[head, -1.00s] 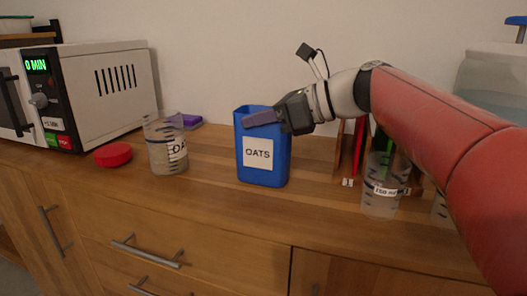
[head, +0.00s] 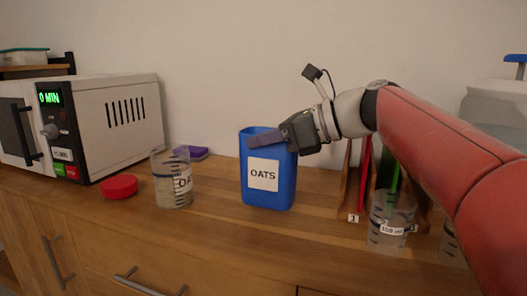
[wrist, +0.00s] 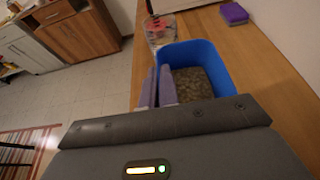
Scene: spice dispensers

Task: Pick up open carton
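The open blue carton labelled OATS (head: 276,192) is upright at the middle of the counter. It has no lid, and the wrist view shows grainy brown contents inside its blue walls (wrist: 205,50). My gripper (head: 268,141) reaches in from the right at the carton's top. In the wrist view its two purple fingers (wrist: 157,87) are close together at the carton's left wall, one on each side, pinching it. The carton seems slightly raised off the counter; its underside is hidden.
A clear measuring cup (head: 173,192) with oats and a red lid (head: 119,186) stand to the left, before the microwave (head: 112,125). A purple sponge (head: 191,152) lies behind. A clear cup (head: 390,235) and wooden rack (head: 346,190) stand right.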

